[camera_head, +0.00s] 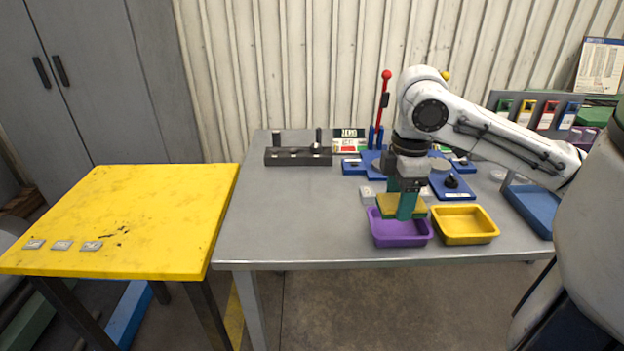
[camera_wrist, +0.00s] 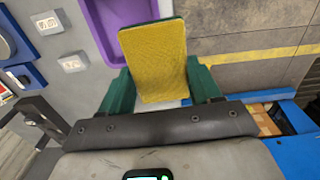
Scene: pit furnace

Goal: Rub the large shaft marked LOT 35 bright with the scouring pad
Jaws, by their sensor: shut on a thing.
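My gripper (camera_head: 406,200) is shut on the scouring pad (camera_head: 388,205), a flat yellow slab with a green edge. The pad is above or just behind the purple tray (camera_head: 400,240); I cannot tell whether it touches the tray. In the wrist view the pad (camera_wrist: 153,62) sits between the green fingers of my gripper (camera_wrist: 160,88), with the tray behind it. I cannot pick out the large shaft marked LOT 35. A black block (camera_head: 298,158) at the table's back left bears dark upright parts; no lot mark is readable on it.
The grey table (camera_head: 270,215) is clear at front left. A yellow tray (camera_head: 465,224) stands right of the purple one. Blue fixtures (camera_head: 447,187) and a red-knobbed lever (camera_head: 385,95) stand behind.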

